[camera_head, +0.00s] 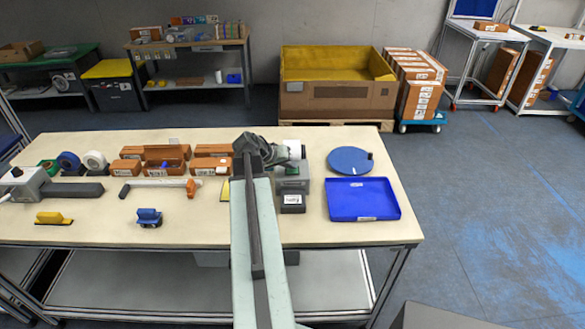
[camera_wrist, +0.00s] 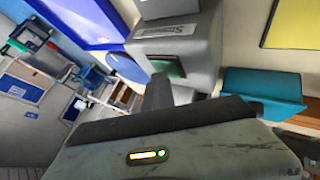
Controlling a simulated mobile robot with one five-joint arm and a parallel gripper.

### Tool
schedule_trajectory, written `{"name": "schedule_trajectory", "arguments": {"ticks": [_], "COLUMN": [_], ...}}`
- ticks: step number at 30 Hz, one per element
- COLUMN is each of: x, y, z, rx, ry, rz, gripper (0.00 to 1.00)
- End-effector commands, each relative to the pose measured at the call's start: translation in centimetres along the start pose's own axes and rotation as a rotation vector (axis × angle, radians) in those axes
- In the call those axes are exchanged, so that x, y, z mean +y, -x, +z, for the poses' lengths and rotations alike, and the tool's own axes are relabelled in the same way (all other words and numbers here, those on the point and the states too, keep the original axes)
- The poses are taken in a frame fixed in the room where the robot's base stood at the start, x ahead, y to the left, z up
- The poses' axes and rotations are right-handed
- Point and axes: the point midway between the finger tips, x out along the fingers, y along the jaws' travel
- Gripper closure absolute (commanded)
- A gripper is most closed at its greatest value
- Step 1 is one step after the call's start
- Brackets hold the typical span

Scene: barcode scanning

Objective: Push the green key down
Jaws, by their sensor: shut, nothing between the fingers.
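The green key (camera_wrist: 168,68) sits on the grey label printer (camera_wrist: 195,45). In the head view the key (camera_head: 292,170) is small on the printer (camera_head: 302,184), just right of my arm. My gripper (camera_head: 274,153) is shut and empty, above the table by the printer's back left part. In the wrist view its dark fingers (camera_wrist: 158,95) point toward the printer, with the tips close to the key's lower edge. I cannot tell whether they touch it. My arm hides part of the printer's left side in the head view.
A white roll (camera_head: 292,146) is at the printer's back. A blue tray (camera_head: 362,199) and a blue disc (camera_head: 349,161) lie to the right. The table's front strip is mostly clear.

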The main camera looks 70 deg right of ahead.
Motion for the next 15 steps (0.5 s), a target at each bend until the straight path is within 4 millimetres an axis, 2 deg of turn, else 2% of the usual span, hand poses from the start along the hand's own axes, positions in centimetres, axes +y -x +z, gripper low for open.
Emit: {"name": "schedule_trajectory", "arguments": {"ticks": [8, 15], "x": [1.0, 0.9], "y": [1.3, 1.3], "z": [-1.0, -0.9], "rx": [0.000, 0.000], "ry": [0.000, 0.000], "rz": [0.000, 0.000], "gripper": [1.00, 1.00]}}
